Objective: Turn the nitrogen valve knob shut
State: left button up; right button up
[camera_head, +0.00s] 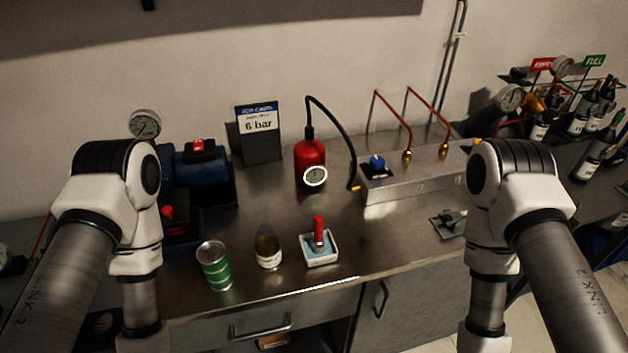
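A blue knob (377,163) sits on top of a grey metal manifold box (415,183) at the right of the bench. It carries no label that I can read, so I cannot tell for sure that it is the nitrogen valve. Two copper pipes (425,115) rise from the box's top, and a black hose (340,125) ends near its left side. My two arms come in at the left and right, with their lower links running down out of the picture. Neither gripper is in view. My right arm hides the box's right end.
On the steel bench (340,280) stand a red cylinder (309,155) with a gauge, a "6 bar" sign (259,133), a green can (214,265), a jar (268,252) and a tray (320,250) with a red-handled tool. Bottles (583,112) stand at the right.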

aim_at(517, 73)
jog(key=k+l+z, duration=0.15)
jog(key=l, duration=0.3)
jog(key=k+l+z, duration=0.1)
jog(key=l, duration=0.3)
jog(key=k+l+z, duration=0.15)
jog(key=l, duration=0.3)
jog(key=l+z, duration=0.1)
jog(key=l, duration=0.4)
jog(key=k, duration=0.05)
